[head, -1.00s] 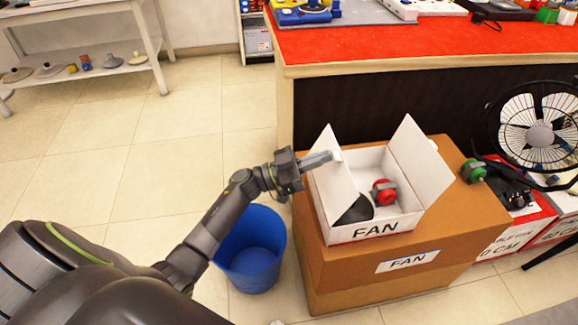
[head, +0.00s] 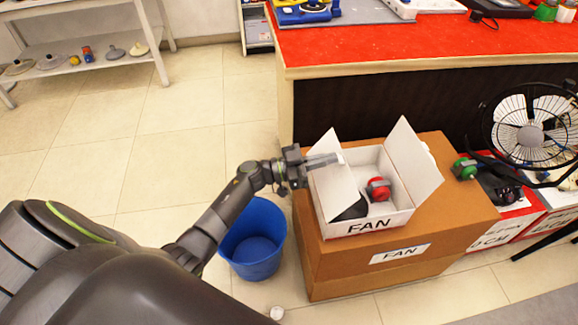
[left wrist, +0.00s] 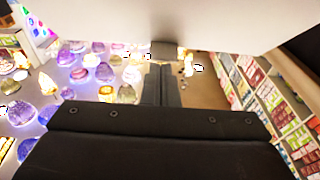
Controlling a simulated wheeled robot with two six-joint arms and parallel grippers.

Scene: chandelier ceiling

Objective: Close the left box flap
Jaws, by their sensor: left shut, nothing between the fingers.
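The open white box (head: 372,225) marked FAN stands on a large brown carton. Its left flap (head: 333,185) is raised and leans somewhat inward over the box. Its right flap (head: 410,160) stands up and leans outward. My left gripper (head: 338,158) is shut and empty, and its fingers overlap the upper part of the left flap in the head view. Whether they touch it I cannot tell. In the left wrist view the shut fingers (left wrist: 161,84) point away below a broad white surface, probably the flap. My right gripper is not in view.
A red part (head: 378,189) and a black piece (head: 352,208) lie in the box. The brown carton (head: 330,275) is beside a blue bin (head: 253,250). A red-topped counter (head: 420,42) stands behind, and a black fan (head: 530,135) is at right.

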